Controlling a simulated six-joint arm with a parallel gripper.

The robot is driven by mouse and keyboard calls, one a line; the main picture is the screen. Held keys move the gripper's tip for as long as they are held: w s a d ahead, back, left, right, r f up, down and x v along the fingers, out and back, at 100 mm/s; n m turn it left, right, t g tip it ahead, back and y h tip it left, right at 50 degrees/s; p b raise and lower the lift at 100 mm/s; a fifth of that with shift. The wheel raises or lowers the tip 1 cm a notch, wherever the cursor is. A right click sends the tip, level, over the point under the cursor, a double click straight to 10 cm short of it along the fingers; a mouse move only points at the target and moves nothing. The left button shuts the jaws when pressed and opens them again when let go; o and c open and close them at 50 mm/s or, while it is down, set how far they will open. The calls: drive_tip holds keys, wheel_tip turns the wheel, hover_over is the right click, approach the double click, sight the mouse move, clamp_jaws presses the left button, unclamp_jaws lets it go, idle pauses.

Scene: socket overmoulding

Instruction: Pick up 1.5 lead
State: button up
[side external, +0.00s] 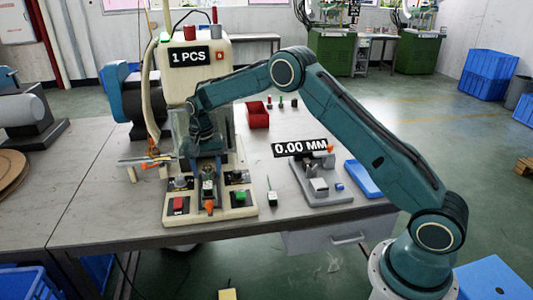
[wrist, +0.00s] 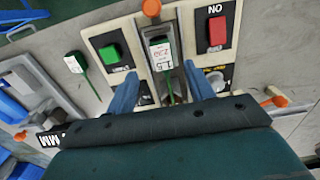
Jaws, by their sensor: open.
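A green-edged lead with a white label (wrist: 160,52) sits in the centre slot of the machine's base, between the two buttons. Its marks are too small to read surely, so I cannot tell if it is the 1.5 lead. A second green lead with a pale label (wrist: 75,60) lies on the table beside the base; it also shows in the side view (side external: 270,195). My gripper (wrist: 161,74) is open, its blue fingers on either side of the centre lead's lower part. Contact cannot be told. In the side view my gripper (side external: 208,162) is low at the machine's front.
The cream machine (side external: 182,85) has a green button (wrist: 111,53) and a red button (wrist: 217,31) on its base. A measuring fixture (side external: 318,185) stands to the right. A red bin (side external: 258,115) and a blue tray (side external: 362,179) are on the table. Bare table lies between.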

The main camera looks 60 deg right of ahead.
sight(208, 185)
drive_tip(key=shift+f, duration=0.1)
drive_tip(key=shift+w+a+f, duration=0.1)
drive_tip(key=shift+a+f, duration=0.05)
drive_tip(key=shift+f, duration=2.3)
drive_tip(key=shift+c, duration=0.2)
clamp_jaws()
drive_tip(key=shift+r, duration=0.1)
wheel_tip(208, 185, up, 20)
